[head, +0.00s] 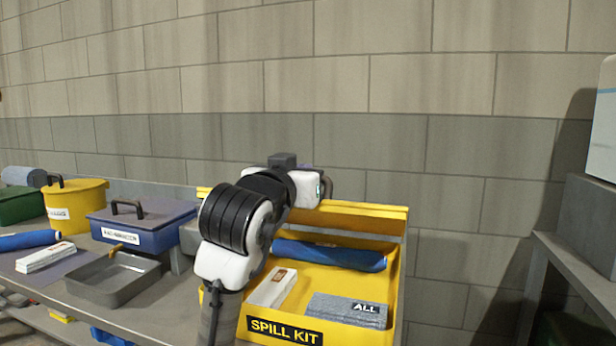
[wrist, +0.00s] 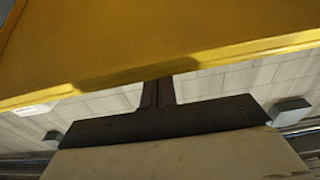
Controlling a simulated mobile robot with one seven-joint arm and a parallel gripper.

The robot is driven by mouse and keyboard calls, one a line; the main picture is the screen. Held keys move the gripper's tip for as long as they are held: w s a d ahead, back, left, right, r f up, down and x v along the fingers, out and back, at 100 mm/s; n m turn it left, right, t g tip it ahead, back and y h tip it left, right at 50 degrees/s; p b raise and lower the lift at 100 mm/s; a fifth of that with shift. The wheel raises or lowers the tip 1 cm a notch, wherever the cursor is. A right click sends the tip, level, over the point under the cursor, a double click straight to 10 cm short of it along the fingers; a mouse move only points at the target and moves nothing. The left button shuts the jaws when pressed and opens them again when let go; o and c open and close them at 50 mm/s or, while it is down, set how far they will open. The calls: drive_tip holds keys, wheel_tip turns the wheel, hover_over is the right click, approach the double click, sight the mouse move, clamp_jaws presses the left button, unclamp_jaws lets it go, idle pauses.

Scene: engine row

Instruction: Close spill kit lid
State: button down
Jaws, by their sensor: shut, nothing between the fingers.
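The yellow spill kit box (head: 283,331) stands on the bench in the head view, its label facing me. Its lid (head: 375,210) is open and stands up at the back, with its top edge showing as a yellow strip. My gripper (wrist: 158,92) is shut and empty. In the head view my wrist is above the lid's top edge, and my arm hides the box's left part. In the wrist view the yellow lid (wrist: 150,45) fills the top, and the dark fingers reach its edge. I cannot tell whether they touch it.
Inside the box lie a blue roll (head: 330,254), a white carton (head: 272,288) and a grey pad (head: 346,309). To the left are a grey tray (head: 112,280), a blue lidded box (head: 143,222) and a yellow tub (head: 75,205). A block wall stands close behind.

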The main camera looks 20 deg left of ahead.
drive_tip(key=s+f+t+b, duration=0.2)
drive_tip(key=s+f+b, duration=0.1)
drive_tip(key=f+b, duration=0.3)
drive_tip(key=s+f+t+b, duration=0.2)
drive_tip(key=s+f+b, duration=0.1)
drive_tip(key=f+b, duration=0.4)
drive_tip(key=shift+s+f, duration=0.3)
drive_tip(key=shift+f, duration=1.2)
drive_tip(key=shift+f, duration=0.1)
drive_tip(key=shift+w, duration=0.1)
